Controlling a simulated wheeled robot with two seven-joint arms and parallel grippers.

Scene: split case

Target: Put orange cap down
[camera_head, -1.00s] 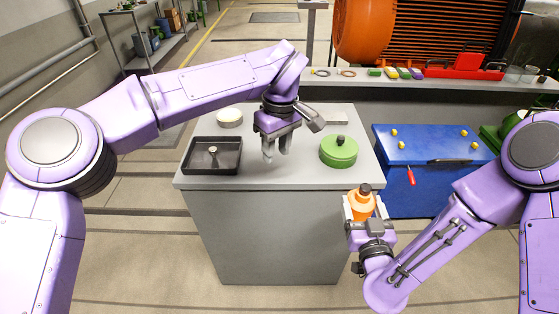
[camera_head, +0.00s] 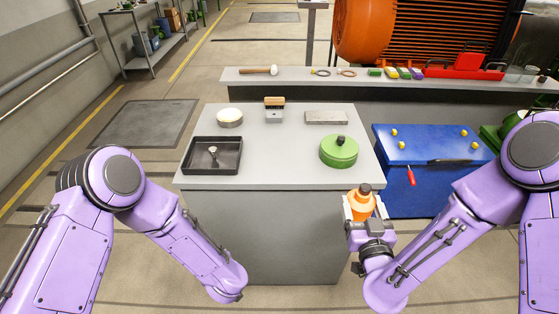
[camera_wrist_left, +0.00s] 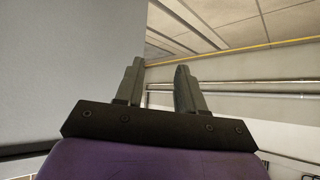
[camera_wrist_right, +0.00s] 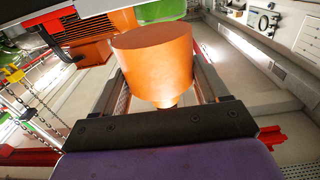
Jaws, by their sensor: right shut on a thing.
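The orange cap (camera_head: 362,203), with a dark knob on top, is held in my right gripper (camera_head: 361,207) in front of the table's right front corner. In the right wrist view the orange cap (camera_wrist_right: 155,60) sits between the two fingers of my right gripper (camera_wrist_right: 160,85), which is shut on it. My left gripper is out of sight in the head view. In the left wrist view my left gripper (camera_wrist_left: 158,85) has its fingers apart with nothing between them. The grey table (camera_head: 265,178) stands in front of me.
On the table are a black tray (camera_head: 190,168) with a small part inside, a green round cap (camera_head: 338,153), a round pale-topped tin (camera_head: 229,117), a brush (camera_head: 274,108) and a grey slab (camera_head: 326,118). The table's middle is clear. A blue chest (camera_head: 430,146) stands to the right.

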